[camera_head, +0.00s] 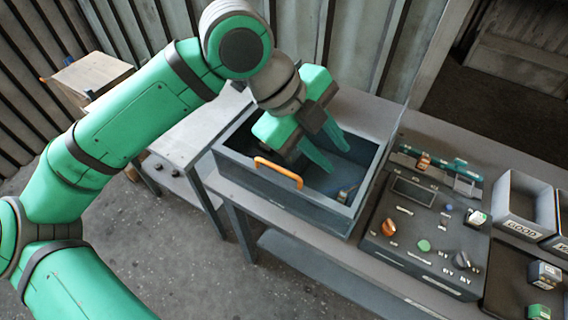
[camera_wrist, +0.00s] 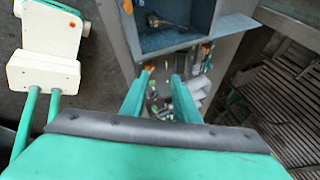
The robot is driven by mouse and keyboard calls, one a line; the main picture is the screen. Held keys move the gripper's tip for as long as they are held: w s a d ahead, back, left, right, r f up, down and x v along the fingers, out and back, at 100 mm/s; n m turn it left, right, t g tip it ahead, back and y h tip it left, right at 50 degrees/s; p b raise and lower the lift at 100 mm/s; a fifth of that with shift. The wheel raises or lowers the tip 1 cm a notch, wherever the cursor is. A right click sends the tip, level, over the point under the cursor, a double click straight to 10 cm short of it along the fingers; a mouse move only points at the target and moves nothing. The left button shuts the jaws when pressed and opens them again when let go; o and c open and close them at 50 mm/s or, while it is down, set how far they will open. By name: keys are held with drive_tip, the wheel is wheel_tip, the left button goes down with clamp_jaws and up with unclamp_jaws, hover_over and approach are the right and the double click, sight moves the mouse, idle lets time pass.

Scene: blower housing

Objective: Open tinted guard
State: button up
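A dark grey box (camera_head: 300,205) with an orange handle (camera_head: 278,172) on its near side stands on the bench in the head view. Its bluish inside shows; I cannot make out whether a clear tinted guard covers it. Part of the box also shows at the top of the wrist view (camera_wrist: 203,18). My gripper (camera_head: 338,160) is over the box, behind and right of the handle, apart from the handle. In the wrist view my gripper (camera_wrist: 162,76) has its two green fingers spread with nothing held between them.
A control panel (camera_head: 405,246) with knobs and buttons stands right of the box. Grey bins (camera_head: 521,207), one marked GOOD, and small blocks (camera_head: 544,274) are further right. A side table (camera_head: 200,130) is left of the box. The floor in front is clear.

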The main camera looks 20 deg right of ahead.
sight(285, 171)
drive_tip(key=w+a+n+t+y, duration=0.3)
drive_tip(key=w+a+y, duration=0.25)
drive_tip(key=a, duration=0.25)
drive_tip(key=shift+h, duration=0.45)
drive_tip(key=f, duration=0.3)
drive_tip(key=w+d+f, duration=0.1)
drive_tip(key=f, duration=0.3)
drive_tip(key=d+f, duration=0.1)
drive_tip(key=f, duration=0.2)
drive_tip(key=shift+w+f, duration=0.35)
drive_tip(key=shift+f, duration=0.05)
clamp_jaws()
